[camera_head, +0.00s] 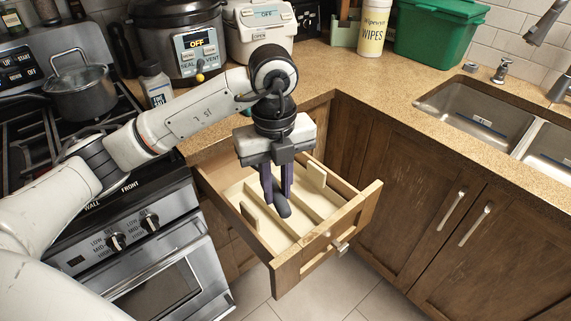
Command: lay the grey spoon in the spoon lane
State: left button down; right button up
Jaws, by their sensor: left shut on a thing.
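My left gripper (277,190) points down over the open drawer (288,278). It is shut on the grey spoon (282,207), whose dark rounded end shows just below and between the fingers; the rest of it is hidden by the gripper. The drawer holds a pale tray with long dividers (307,205) that part it into lanes. Small upright wooden tabs stand at its left (250,218) and right (317,174). I cannot tell which lane is the spoon lane, or whether the spoon touches the tray. My right gripper is out of view.
A stove with a lidded pot (80,92) stands at the left. A pressure cooker (178,45), a grey bottle (154,84), a wipes canister (374,28) and a green bin (436,32) stand on the counter. A sink (475,115) is at the right. The drawer front has a metal knob (341,247).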

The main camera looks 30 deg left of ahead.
pick_arm(q)
jog(key=n, duration=0.1)
jog(key=w+n, duration=0.1)
jog(key=n, duration=0.1)
jog(key=shift+w+a+r+n, duration=0.1)
jog(key=shift+w+r+n, duration=0.15)
jog(key=shift+n, duration=0.15)
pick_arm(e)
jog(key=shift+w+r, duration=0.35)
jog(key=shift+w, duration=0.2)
pick_arm(q)
jog(key=shift+s, duration=0.1)
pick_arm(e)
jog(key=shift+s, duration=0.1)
